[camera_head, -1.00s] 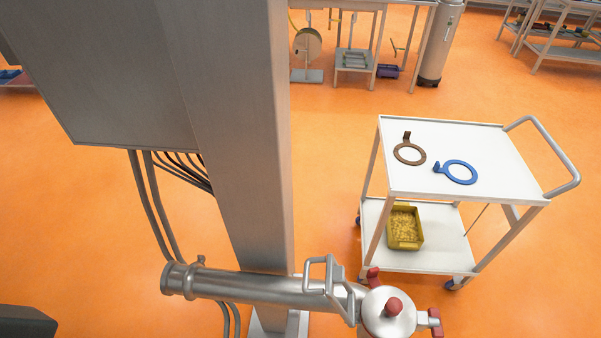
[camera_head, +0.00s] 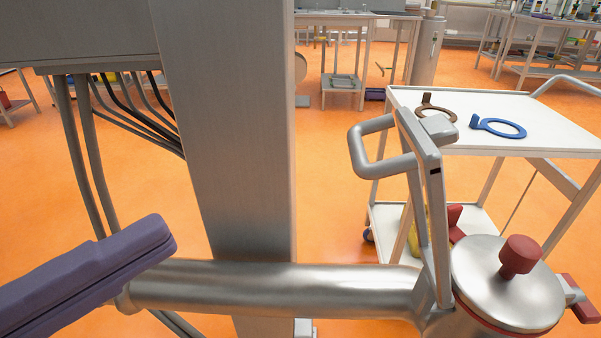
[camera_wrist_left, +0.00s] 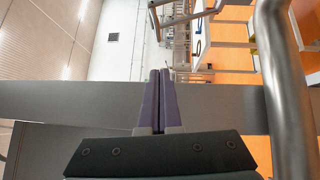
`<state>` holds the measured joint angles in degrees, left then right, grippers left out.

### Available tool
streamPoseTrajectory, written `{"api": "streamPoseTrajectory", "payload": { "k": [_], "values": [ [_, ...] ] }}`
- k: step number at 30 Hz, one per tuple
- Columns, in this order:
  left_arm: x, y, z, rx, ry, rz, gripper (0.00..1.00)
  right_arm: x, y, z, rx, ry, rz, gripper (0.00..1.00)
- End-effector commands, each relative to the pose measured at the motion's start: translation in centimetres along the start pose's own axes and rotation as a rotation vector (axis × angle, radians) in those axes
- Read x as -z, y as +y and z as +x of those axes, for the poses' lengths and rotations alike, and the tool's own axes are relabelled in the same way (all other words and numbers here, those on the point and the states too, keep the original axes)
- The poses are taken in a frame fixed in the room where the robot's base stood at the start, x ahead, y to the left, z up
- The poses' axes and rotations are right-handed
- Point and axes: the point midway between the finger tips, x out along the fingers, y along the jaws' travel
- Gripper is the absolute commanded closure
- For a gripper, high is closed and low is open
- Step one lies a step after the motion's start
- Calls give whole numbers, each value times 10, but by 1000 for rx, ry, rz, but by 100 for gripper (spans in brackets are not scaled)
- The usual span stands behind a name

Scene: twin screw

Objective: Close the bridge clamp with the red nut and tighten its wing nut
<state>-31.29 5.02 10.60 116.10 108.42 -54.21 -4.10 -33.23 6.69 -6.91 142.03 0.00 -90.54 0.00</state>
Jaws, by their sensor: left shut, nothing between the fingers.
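A metal pipe (camera_head: 280,285) runs to a round housing with a disc lid (camera_head: 505,285), which carries a red knob (camera_head: 518,255). A red wing-shaped part (camera_head: 455,220) sticks up behind the lid and another (camera_head: 587,298) sits at its right. A metal frame (camera_head: 428,185) with a side loop stands upright at the lid's left; I cannot tell surely whether it is the bridge clamp. My left gripper (camera_head: 160,245) is shut and empty, above the pipe's left end, well left of the frame. Its purple fingers also show together in the left wrist view (camera_wrist_left: 159,100). My right gripper is out of view.
A thick grey column (camera_head: 230,130) stands behind the pipe, with hanging cables (camera_head: 85,150) at its left. A white cart (camera_head: 560,135) holds a brown ring (camera_head: 437,113) and a blue ring (camera_head: 500,128). Benches stand farther back.

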Motion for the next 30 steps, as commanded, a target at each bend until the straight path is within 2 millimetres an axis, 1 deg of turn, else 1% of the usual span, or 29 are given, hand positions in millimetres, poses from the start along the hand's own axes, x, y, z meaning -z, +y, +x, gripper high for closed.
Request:
{"api": "streamPoseTrajectory", "payload": {
  "k": [1, 2, 5, 8, 11, 18, 21, 25, 30],
  "values": [
    [4, -9, -2, -15, 14, -15, 100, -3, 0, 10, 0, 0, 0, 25],
    [6, -9, -2, -21, 20, -22, 100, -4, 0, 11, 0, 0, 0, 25],
    [8, -5, 1, -34, 30, -33, 100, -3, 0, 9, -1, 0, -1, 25],
    [8, -2, 12, -35, 28, -33, 100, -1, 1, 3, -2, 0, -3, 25],
    [9, 0, 30, -36, 27, -32, 100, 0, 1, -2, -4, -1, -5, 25],
    [10, 2, 82, -35, 26, -32, 100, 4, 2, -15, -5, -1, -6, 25],
    [10, 2, 102, -34, 24, -31, 100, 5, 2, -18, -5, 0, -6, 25],
    [-6, 2, 115, -32, 25, -35, 100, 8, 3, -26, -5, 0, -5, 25],
    [-16, 1, 125, -31, 26, -32, 100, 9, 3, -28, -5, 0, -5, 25]
  ]
}}
